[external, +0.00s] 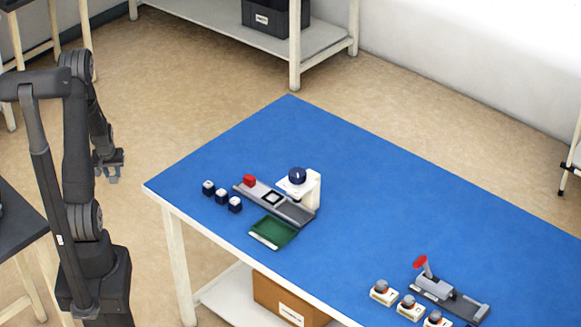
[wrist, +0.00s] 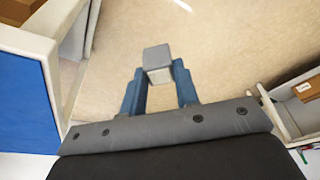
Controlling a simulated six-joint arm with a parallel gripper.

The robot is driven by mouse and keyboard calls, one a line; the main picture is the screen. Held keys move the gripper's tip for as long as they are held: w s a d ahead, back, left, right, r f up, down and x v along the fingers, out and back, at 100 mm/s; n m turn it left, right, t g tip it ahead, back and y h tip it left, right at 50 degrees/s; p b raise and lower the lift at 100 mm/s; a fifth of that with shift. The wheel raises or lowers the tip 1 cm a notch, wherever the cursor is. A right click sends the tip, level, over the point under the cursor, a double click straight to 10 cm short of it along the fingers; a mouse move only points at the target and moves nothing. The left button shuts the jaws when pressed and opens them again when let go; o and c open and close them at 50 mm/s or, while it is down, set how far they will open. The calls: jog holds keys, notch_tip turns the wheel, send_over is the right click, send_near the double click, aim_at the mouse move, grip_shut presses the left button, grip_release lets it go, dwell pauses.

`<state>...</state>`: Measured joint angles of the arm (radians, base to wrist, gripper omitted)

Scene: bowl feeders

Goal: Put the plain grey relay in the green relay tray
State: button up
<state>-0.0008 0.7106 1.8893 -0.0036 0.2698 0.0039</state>
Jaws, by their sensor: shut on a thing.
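My gripper (wrist: 160,82) is shut on a plain grey block, the grey relay (wrist: 157,57), which sits between the blue fingertips in the wrist view. In the external view my gripper (external: 112,172) hangs over the floor, left of the blue table and apart from it. The relay is too small to make out there. The green relay tray (external: 274,232) lies on the blue table, in front of a grey fixture, and looks empty.
The grey fixture (external: 290,210) carries a red block (external: 249,181) and a white post with a dark knob (external: 297,175). Several dark cubes (external: 221,196) stand left of it. Another fixture (external: 440,292) with a red knob stands at right. The table's middle is clear.

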jog(key=w+d+r+m, duration=0.2)
jog(key=w+r, duration=0.1)
jog(key=r, duration=0.3)
jog(key=w+d+r+m, duration=0.1)
jog(key=w+d+r, duration=0.1)
jog(key=w+r, duration=0.35)
jog(key=s+d+r+m+h, duration=0.1)
jog(key=s+d+r+m, duration=0.15)
jog(key=d, duration=0.75)
jog(key=s+d+r+m+h, duration=0.15)
jog(key=s+d, duration=0.25)
jog(key=d, duration=0.6)
jog(key=s+d+f+m+g, duration=0.1)
jog(key=s+d+f+m, duration=0.15)
jog(key=s+d, duration=1.25)
jog(key=s+d+f+m+g, duration=0.15)
jog(key=s+d+m, duration=0.25)
jog(key=s+d, duration=1.05)
jog(key=shift+t+h, duration=0.25)
jog(key=shift+s+a+f, duration=0.25)
jog(key=shift+f, duration=0.9)
jog(key=shift+s+a+f, duration=0.3)
jog(key=shift+f, duration=0.85)
jog(key=shift+s+a+f, duration=0.25)
jog(key=shift+f, duration=0.9)
jog(key=shift+f, duration=0.6)
